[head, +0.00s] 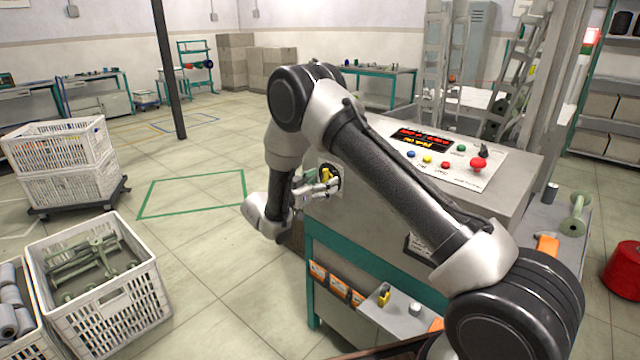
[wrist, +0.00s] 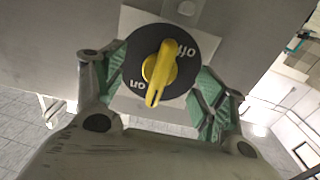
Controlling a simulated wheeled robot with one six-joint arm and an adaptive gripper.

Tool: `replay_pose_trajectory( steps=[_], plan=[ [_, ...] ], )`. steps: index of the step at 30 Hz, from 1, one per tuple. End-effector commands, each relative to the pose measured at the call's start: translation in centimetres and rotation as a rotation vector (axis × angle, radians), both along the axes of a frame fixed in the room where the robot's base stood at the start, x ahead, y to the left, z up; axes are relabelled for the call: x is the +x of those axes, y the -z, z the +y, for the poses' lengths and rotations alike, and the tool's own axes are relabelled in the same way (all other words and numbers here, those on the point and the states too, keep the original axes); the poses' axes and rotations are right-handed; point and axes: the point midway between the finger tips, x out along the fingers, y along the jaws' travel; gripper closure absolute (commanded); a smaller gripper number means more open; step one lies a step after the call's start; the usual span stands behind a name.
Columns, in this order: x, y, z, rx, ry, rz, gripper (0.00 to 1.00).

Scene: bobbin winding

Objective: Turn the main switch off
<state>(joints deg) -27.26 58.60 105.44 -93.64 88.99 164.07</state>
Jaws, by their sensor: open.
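The main switch (wrist: 163,68) is a yellow handle on a round black dial, mounted on a plate on the grey cabinet side. The dial carries "off" at its upper right and "on" at its lower left in the wrist view. The handle slants from upper right to lower left; I cannot tell which label it points to. My gripper (wrist: 160,88) is open, its green-padded fingers on either side of the dial, with no clear contact on the handle. In the head view, my gripper (head: 316,189) is at the cabinet's left side, partly covering the switch (head: 327,176).
The cabinet (head: 510,200) has a top panel with coloured buttons and a red mushroom button (head: 479,164). White crates (head: 100,300) stand at the left. Open floor (head: 200,240) lies between them and the cabinet. A teal-framed bench (head: 345,245) is below the switch.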

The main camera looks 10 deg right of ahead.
Motion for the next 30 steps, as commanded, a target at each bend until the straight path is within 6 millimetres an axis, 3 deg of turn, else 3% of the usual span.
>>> replay_pose_trajectory(
  steps=[17, 28, 30],
  plan=[
    [0.48, 0.0, -0.86, 0.0, 0.001, 0.0, 0.29],
    [0.48, 0.0, -0.86, 0.0, 0.001, 0.0, 0.92],
    [0.48, 0.0, -0.86, -0.002, 0.001, 0.003, 0.94]
  ],
)
